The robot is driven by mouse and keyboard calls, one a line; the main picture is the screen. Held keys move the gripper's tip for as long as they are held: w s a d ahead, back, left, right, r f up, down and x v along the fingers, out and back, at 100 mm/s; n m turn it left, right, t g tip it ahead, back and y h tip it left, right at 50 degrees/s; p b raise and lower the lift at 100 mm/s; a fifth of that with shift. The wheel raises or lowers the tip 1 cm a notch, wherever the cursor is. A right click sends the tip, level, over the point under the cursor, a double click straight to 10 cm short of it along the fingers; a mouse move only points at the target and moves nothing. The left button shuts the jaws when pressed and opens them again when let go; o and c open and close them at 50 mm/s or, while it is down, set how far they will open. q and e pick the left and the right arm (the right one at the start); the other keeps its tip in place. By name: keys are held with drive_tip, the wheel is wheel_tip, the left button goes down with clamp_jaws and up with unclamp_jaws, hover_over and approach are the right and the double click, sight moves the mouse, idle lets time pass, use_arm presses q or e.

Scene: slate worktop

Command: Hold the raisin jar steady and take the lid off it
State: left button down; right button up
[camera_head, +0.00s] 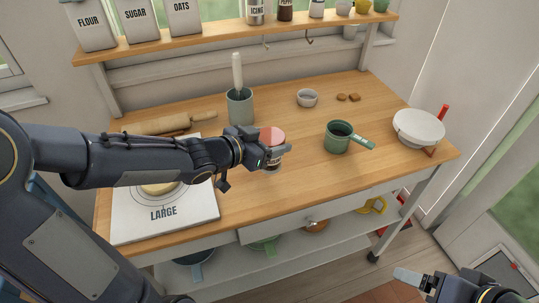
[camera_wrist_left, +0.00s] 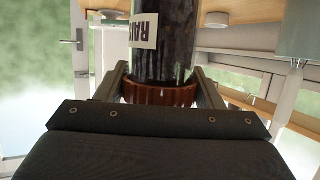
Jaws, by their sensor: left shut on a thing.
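The raisin jar (camera_head: 272,166) stands upright on the worktop, dark with a pale label. Its reddish lid (camera_head: 271,134) is on top.
A utensil crock (camera_head: 240,108) and rolling pin (camera_head: 170,123) are behind the jar. A board marked LARGE (camera_head: 200,211) lies front left. The worktop (camera_head: 290,195) is clear in front.

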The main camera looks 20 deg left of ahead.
sight(270, 142)
use_arm(q)
drive_tip(key=w+f, duration=0.2)
drive_tip(key=f, duration=0.1)
drive_tip(key=shift+w+a+f, duration=0.2)
drive_tip(key=shift+w+a, duration=0.15)
drive_tip(key=shift+w, duration=0.05)
drive_tip(key=shift+f+b, duration=0.5)
drive_tip(key=shift+f, duration=1.05)
drive_tip(key=shift+f, duration=0.1)
drive_tip(key=c, duration=0.8)
unclamp_jaws()
drive_tip(key=shift+f, duration=0.15)
drive_tip(key=o, duration=0.4)
drive_tip(key=shift+o, duration=0.2)
